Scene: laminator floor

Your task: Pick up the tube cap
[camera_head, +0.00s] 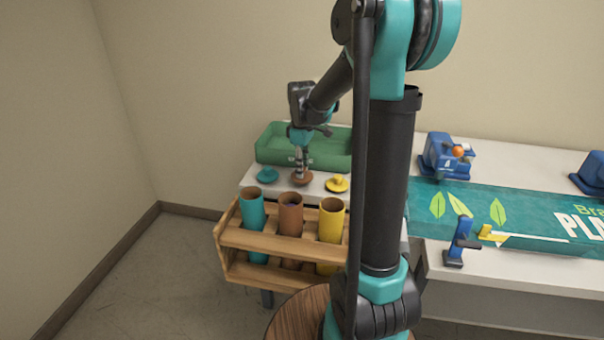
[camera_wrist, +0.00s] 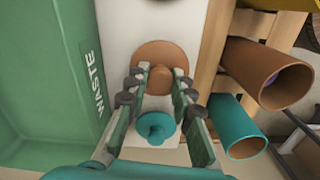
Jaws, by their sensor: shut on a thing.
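A brown tube cap (camera_head: 302,179) sits on the white table between a teal cap (camera_head: 267,175) and a yellow cap (camera_head: 338,184). My gripper (camera_head: 300,168) points down over the brown cap. In the wrist view its fingertips (camera_wrist: 160,74) are shut on the knob of the brown cap (camera_wrist: 160,52). The teal cap (camera_wrist: 155,127) shows lower down between the fingers, apart from the grip. I cannot tell whether the brown cap is lifted at all.
A wooden rack (camera_head: 245,240) at the table's front holds a teal tube (camera_head: 252,210), a brown tube (camera_head: 290,215) and a yellow tube (camera_head: 331,220). A green waste bin (camera_head: 325,150) stands close behind the caps. Blue devices (camera_head: 447,155) stand at right.

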